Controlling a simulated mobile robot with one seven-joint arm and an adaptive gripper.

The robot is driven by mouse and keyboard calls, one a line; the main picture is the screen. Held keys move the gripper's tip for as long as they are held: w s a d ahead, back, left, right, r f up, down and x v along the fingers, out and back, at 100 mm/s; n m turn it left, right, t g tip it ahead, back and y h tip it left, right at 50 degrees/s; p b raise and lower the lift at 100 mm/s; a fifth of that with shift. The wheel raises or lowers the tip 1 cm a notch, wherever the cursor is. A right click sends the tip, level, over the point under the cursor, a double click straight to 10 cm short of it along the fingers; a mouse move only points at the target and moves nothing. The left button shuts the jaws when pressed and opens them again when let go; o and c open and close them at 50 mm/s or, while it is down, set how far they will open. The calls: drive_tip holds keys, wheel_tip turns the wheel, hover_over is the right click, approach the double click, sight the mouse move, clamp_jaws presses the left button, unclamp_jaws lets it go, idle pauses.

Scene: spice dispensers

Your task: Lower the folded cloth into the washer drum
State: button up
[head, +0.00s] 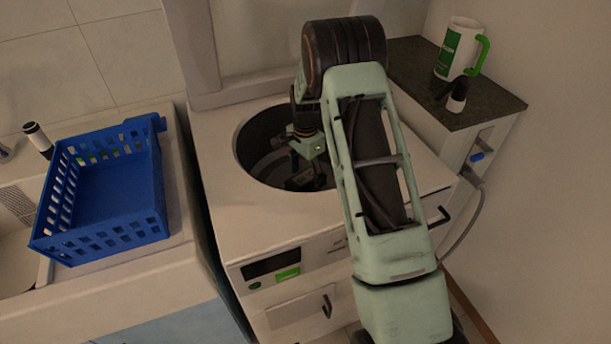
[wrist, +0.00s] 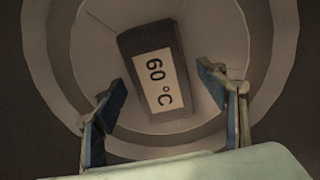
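The folded cloth (wrist: 188,104) shows in the wrist view as a dark grey block with a white "60 °C" label, lying inside the pale round washer drum (wrist: 102,45). My gripper (wrist: 163,82) is open, with one blue-faced finger on each side of the cloth and a visible gap to it on both sides. In the head view my gripper (head: 303,153) reaches down through the round opening of the washer (head: 215,133). The arm and gripper hide much of the drum there, and I cannot clearly make out the cloth in that view.
A blue perforated basket (head: 105,240) stands on the counter to the left and looks empty. The drum rim surrounds my gripper closely.

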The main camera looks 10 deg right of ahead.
wheel_tip(320, 180, up, 12)
idle(0.6)
idle(0.4)
